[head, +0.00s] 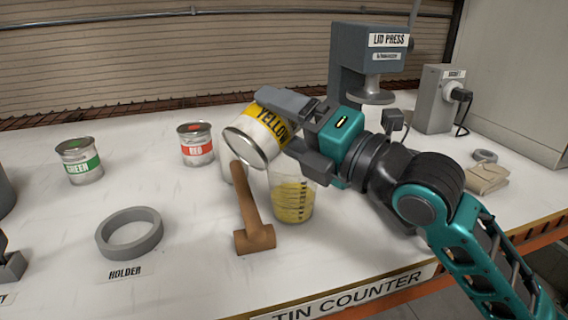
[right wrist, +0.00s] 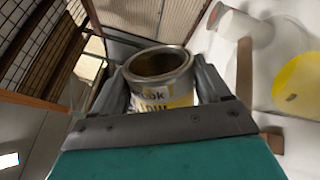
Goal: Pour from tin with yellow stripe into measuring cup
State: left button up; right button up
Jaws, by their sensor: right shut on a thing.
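The tin with the yellow stripe (head: 263,132) is held in my right gripper (head: 290,130), above the counter and up-left of the measuring cup. It is tilted, its flat base facing lower left in the head view, its mouth hidden there. In the right wrist view the tin (right wrist: 165,85) sits between the fingers, its open mouth showing a dark inside. The clear measuring cup (head: 293,203) stands upright on the counter below the gripper with yellow contents. Its yellow contents (right wrist: 300,82) also show in the right wrist view. I see no stream of liquid. My left gripper is not visible.
A wooden mallet (head: 248,205) lies left of the cup, close to it. A pale object (head: 231,170) is partly hidden behind its handle. Red (head: 197,146) and green (head: 80,163) tins and a grey holder ring (head: 130,233) stand left. The lid press (head: 370,65) stands behind.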

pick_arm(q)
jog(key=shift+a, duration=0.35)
pick_arm(e)
jog(key=shift+d+r+m, duration=0.1)
jog(key=shift+r+m, duration=0.05)
jog(key=shift+m, duration=0.35)
dwell(0.6)
pick_arm(q)
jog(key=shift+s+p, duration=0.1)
jog(key=shift+p, duration=0.2)
pick_arm(e)
jog(key=shift+m, duration=0.3)
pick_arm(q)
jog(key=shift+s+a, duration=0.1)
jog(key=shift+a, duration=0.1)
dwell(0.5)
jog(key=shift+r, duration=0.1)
pick_arm(e)
jog(key=shift+m, duration=0.3)
